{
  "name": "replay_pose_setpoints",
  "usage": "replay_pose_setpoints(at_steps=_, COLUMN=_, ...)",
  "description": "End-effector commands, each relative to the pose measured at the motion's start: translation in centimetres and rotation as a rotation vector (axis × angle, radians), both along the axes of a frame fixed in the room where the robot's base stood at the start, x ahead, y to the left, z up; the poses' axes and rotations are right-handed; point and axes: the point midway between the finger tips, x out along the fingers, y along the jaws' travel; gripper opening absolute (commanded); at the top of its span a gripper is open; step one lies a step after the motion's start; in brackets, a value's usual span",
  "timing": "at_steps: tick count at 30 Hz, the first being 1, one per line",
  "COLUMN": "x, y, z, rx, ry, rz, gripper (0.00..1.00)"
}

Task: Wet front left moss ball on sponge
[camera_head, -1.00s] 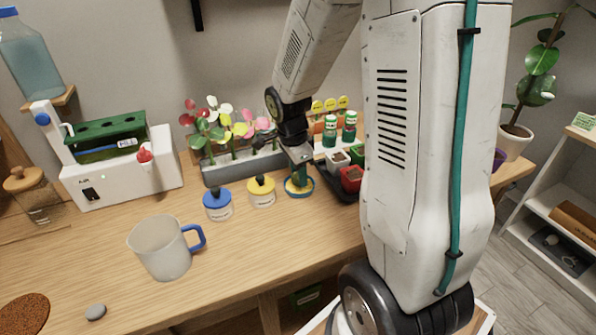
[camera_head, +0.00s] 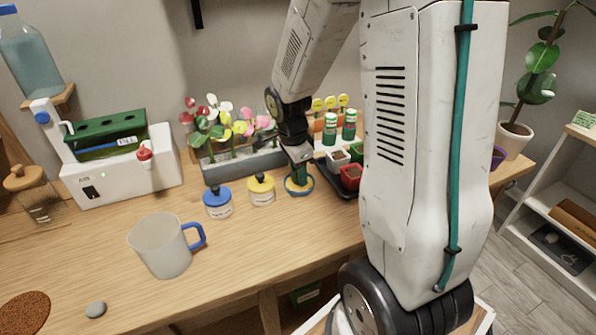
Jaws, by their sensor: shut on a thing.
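A small blue-rimmed dish (camera_head: 311,189) with a yellow sponge (camera_head: 294,188) in it stands on the table near the middle of the view. My gripper (camera_head: 299,170) points down right over the dish. It is shut on a small dark green thing that looks like the moss ball (camera_head: 299,178). The moss ball is low over the sponge; I cannot tell whether it touches it. The fingers hide part of the moss ball, the sponge and the back of the dish.
A dark tray (camera_head: 341,189) with small pots, including a red pot (camera_head: 350,177), stands close right, partly behind my arm. A yellow-lidded jar (camera_head: 262,190) and a blue-lidded jar (camera_head: 218,203) stand left. A grey planter (camera_head: 243,167) is behind; a mug (camera_head: 161,246) is front left.

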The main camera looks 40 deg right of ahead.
Motion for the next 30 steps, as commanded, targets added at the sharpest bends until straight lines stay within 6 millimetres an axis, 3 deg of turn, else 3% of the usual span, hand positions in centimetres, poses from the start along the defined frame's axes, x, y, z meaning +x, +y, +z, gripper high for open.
replay_pose_setpoints(at_steps=11, x=-0.1, y=0.0, z=0.3, rx=0.001, ry=0.003, rz=0.000, gripper=0.18)
replay_pose_setpoints(at_steps=30, x=0.0, y=0.0, z=5.5, rx=0.000, ry=0.000, rz=0.000, gripper=0.18)
